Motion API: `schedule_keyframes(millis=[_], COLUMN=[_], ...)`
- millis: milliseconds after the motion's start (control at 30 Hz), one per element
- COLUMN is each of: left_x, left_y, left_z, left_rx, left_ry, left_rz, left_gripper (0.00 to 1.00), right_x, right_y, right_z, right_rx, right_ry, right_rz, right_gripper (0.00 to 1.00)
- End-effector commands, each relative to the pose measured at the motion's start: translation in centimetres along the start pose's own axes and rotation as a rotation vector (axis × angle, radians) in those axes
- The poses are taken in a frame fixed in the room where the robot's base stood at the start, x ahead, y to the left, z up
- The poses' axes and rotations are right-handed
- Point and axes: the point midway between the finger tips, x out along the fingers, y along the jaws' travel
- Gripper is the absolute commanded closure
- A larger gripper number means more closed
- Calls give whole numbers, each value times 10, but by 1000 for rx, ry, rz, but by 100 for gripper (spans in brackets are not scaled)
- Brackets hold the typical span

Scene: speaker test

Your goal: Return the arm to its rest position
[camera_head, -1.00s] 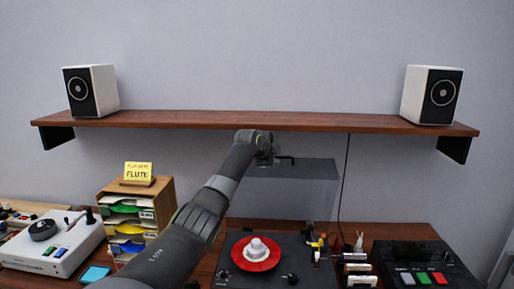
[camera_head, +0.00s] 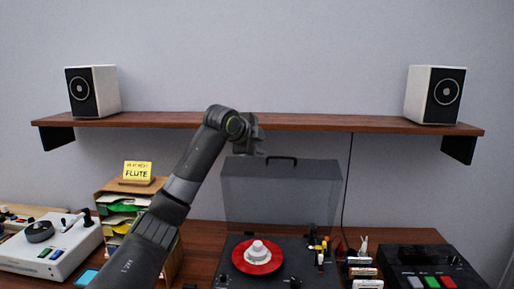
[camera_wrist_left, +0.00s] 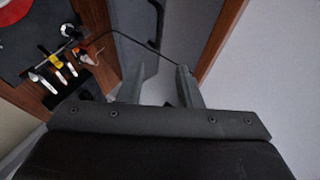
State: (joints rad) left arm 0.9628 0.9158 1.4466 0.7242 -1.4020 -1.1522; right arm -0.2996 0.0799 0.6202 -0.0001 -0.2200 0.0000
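My left arm (camera_head: 165,215) rises from the bottom left in the head view, with its wrist in front of the shelf edge. My left gripper (camera_head: 258,146) points away, just above and left of the handle (camera_head: 281,160) on the raised, see-through grey lid (camera_head: 280,193) of the record player (camera_head: 228,273). In the left wrist view the two fingers (camera_wrist_left: 160,80) stand apart with nothing held between them. The lid and its handle show beyond them. My right gripper is not in view.
A wooden shelf (camera_head: 330,121) bears a left speaker (camera_head: 92,90) and a right speaker (camera_head: 436,94). Below are a white device (camera_head: 50,245), a paper sorter (camera_head: 107,184), a red record (camera_head: 238,262) and a black button box (camera_head: 430,260). The wall above the shelf is bare.

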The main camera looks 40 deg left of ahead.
Motion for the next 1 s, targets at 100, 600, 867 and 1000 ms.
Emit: schedule_keyframes(millis=[100, 600, 867, 1000], left_x=[-9, -12, 2, 31], left_y=[1, 0, 26, 99], left_z=[0, 0, -2, -5], left_rx=[2, 1, -11, -59], left_ry=[0, 0, -9, -37], left_rz=[0, 1, 32, 111], left_gripper=[68, 68, 68, 68], right_x=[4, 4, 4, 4], right_y=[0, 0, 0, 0], right_z=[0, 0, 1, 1], right_rx=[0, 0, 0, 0], right_ry=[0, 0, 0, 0], right_rz=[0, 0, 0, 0], right_gripper=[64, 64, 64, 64])
